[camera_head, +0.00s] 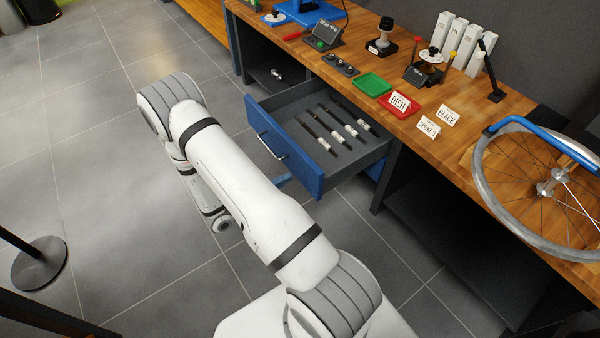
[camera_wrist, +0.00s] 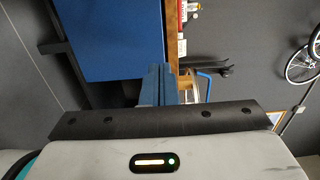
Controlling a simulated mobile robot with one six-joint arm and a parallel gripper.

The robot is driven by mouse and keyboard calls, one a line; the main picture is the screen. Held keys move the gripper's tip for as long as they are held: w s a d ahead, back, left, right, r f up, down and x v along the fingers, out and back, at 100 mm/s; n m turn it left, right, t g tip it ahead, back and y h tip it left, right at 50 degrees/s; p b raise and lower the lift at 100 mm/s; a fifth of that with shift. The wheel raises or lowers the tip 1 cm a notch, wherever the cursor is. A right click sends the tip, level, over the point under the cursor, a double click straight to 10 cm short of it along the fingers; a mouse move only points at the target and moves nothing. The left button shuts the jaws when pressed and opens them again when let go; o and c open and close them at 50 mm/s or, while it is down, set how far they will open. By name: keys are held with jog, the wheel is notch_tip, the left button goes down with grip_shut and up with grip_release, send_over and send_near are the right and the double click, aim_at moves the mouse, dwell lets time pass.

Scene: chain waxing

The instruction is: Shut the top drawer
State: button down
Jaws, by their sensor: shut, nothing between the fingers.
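The top drawer (camera_head: 283,145) of the workbench is pulled out, with its blue front facing left in the head view. Its grey tray holds several dark pens with white labels (camera_head: 333,133). A silver bar handle (camera_head: 271,147) is on the front. My gripper's blue fingers (camera_wrist: 157,86) are together and empty in the wrist view. A blue panel (camera_wrist: 118,38) fills the upper left there, beyond the fingers; I cannot tell if they touch it. In the head view my arm hides most of the gripper; a small blue piece shows just below the drawer front.
The wooden benchtop (camera_head: 440,150) carries a green tray (camera_head: 372,83), a red tray (camera_head: 395,105), label cards and white boxes. A post base (camera_head: 40,263) is on the floor at left. The tiled floor left of the drawer is clear.

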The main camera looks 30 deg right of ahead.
aim_at(309, 165)
jog(key=d+b, duration=0.1)
jog(key=d, duration=0.5)
jog(key=shift+w+d, duration=0.1)
jog(key=shift+d, duration=0.05)
jog(key=shift+d, duration=0.15)
